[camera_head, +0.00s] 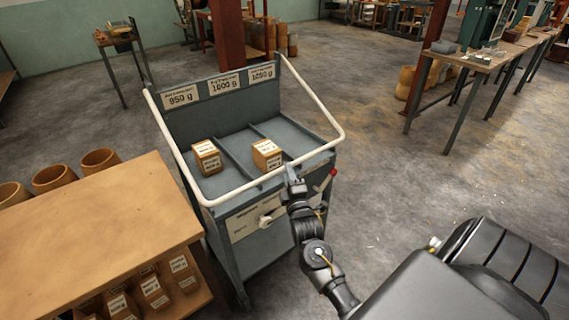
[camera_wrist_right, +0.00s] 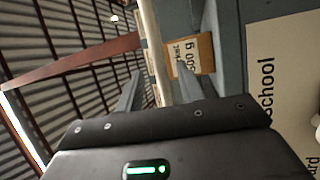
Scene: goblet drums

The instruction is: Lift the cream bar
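The cream bar (camera_head: 235,190) is a bent tube rail around the top of a grey cart (camera_head: 262,263). Its front stretch runs along the cart's near edge, and its sides rise to the label board at the back. My right gripper (camera_head: 293,174) is at this front stretch, right of its middle. In the right wrist view the bar (camera_wrist_right: 152,45) passes between the two finger tips (camera_wrist_right: 158,80). The fingers look open, with gaps beside the bar; contact is not clear. My left gripper is not in view.
Two labelled wooden blocks, left (camera_head: 207,157) and right (camera_head: 267,155), sit in the cart's compartments. A wooden table (camera_head: 90,240) with drum shells (camera_head: 54,178) stands close at the cart's left. A workbench (camera_head: 478,62) is at the back right. Floor right of the cart is clear.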

